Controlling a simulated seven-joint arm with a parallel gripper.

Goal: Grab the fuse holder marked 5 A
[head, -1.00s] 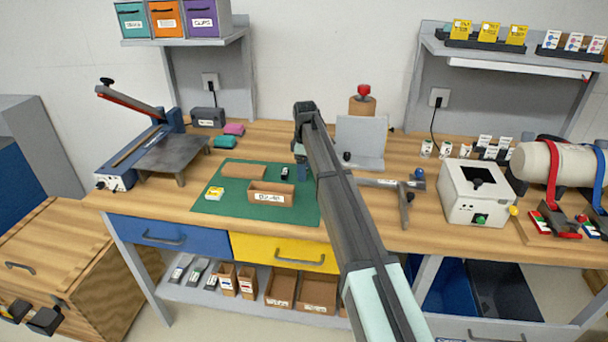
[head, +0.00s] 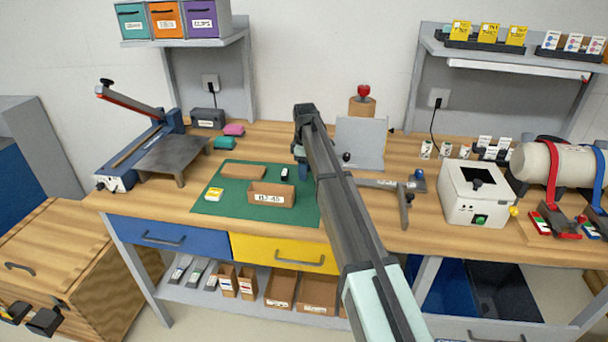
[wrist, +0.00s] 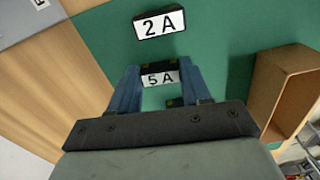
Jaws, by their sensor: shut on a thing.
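The fuse holder marked 5 A (wrist: 160,79) is between the two blue fingers of my gripper (wrist: 158,88) in the wrist view. It is a small black piece with a white label, and my gripper is shut on it. In the head view my gripper (head: 301,166) points down over the right part of the green mat (head: 225,206), and my arm hides the 5 A holder. A second fuse holder, marked 2 A (wrist: 159,23), lies on the mat just beyond the held one. It also shows in the head view (head: 284,173).
An open cardboard box (head: 271,195) with a label stands on the mat, left of my gripper. Behind it lies a brown flat piece (head: 243,172). A yellow and white pack (head: 214,194) lies at the left. A grey stand (head: 361,143) is to the right.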

